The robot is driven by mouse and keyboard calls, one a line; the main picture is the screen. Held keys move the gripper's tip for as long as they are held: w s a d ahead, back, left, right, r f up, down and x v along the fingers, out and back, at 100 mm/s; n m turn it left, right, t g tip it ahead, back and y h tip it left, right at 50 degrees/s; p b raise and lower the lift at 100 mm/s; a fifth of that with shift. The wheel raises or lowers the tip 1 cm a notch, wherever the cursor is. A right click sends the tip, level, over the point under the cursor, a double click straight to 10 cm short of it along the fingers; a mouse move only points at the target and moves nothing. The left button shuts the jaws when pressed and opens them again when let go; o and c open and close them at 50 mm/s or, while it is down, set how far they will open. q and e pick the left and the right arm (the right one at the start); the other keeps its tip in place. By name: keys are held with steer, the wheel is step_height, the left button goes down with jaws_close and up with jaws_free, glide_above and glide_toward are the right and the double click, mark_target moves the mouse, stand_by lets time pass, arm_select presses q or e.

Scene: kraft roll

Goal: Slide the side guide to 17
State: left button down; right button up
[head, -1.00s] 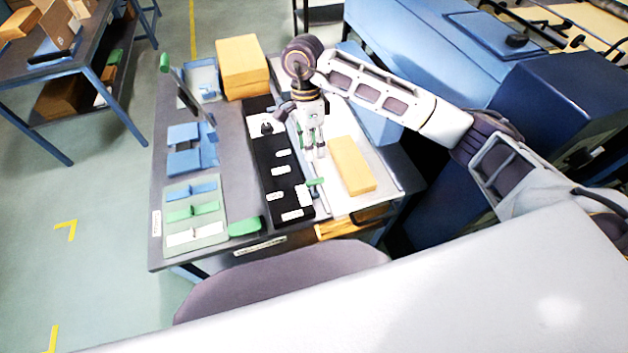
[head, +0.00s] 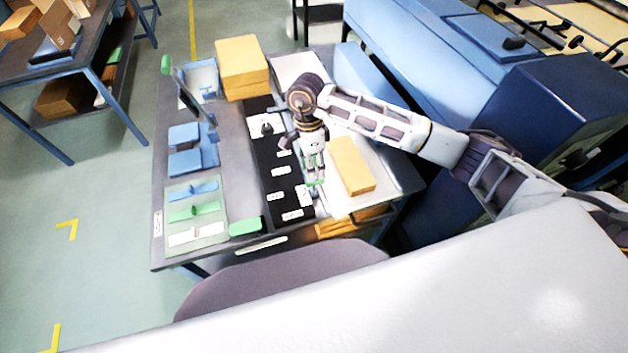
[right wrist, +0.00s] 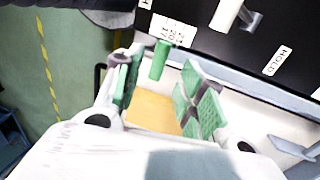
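A small green handle (right wrist: 160,60), apparently the side guide's, stands at the edge of the black panel (right wrist: 290,30) in the right wrist view. A white label with numbers, too small to read surely, lies just beyond it. My right gripper (right wrist: 162,84) is open, with its green-padded fingers on either side of and just short of the handle; I cannot tell whether either touches it. In the head view my right gripper (head: 315,172) points down over the right edge of the black panel and hides most of the handle there. My left gripper is not in view.
The black panel carries several white labels, one reading HOLD. More brown blocks (head: 242,66) stand at the back. A pad with coloured strips (head: 181,245) lies at the left.

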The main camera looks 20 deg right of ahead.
steer(key=shift+s+f+p, duration=0.15)
steer(key=shift+s+f, duration=0.05)
steer(key=shift+f, duration=0.85)
steer(key=shift+s+f+p, duration=0.2)
steer(key=shift+s+f, duration=0.05)
steer(key=shift+f, duration=0.8)
steer(key=shift+s+f+p, duration=0.15)
steer(key=shift+s+f, duration=0.05)
steer(key=shift+f, duration=0.85)
jaws_close()
